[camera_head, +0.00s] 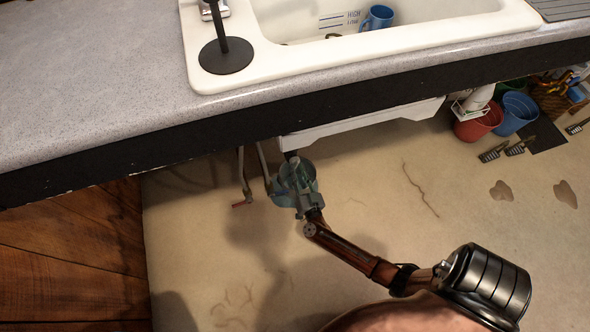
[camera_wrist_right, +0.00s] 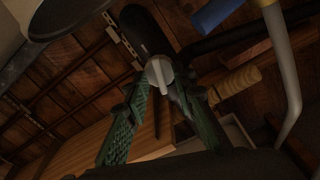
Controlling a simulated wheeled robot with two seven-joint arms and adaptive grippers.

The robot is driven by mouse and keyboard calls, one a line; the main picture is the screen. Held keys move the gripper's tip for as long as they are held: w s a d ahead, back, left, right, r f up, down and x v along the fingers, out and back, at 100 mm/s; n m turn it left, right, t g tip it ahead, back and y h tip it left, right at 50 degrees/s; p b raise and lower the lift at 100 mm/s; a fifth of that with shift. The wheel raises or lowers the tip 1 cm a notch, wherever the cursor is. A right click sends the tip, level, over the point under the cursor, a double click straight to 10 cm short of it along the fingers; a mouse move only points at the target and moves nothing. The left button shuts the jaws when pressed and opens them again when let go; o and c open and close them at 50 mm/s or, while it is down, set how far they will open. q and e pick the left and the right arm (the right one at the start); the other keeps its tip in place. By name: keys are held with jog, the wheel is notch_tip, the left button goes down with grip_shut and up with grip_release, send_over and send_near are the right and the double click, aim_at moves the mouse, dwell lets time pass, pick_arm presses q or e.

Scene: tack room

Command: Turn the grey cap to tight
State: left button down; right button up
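The grey cap (camera_wrist_right: 160,73) shows in the right wrist view, pale and with a raised ridge, on the end of a dark pipe-like body (camera_wrist_right: 146,30). My right gripper (camera_wrist_right: 162,84) has its two green fingers on either side of the cap, with the tips against its sides. A teal-blue round part shows around the gripper. How far the cap is turned cannot be told. My left gripper is not in view.
The counter (camera_head: 90,80) with a white sink (camera_head: 222,70) overhangs my right gripper. Pipes (camera_head: 243,175) hang left of it; a grey pipe (camera_wrist_right: 282,60) and a wooden handle (camera_wrist_right: 235,82) show in the wrist view. Buckets (camera_head: 478,122) stand at the right.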

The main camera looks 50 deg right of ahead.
jog(key=shift+w+d, duration=0.1)
jog(key=shift+w, duration=0.05)
grip_shut()
dwell(0.4)
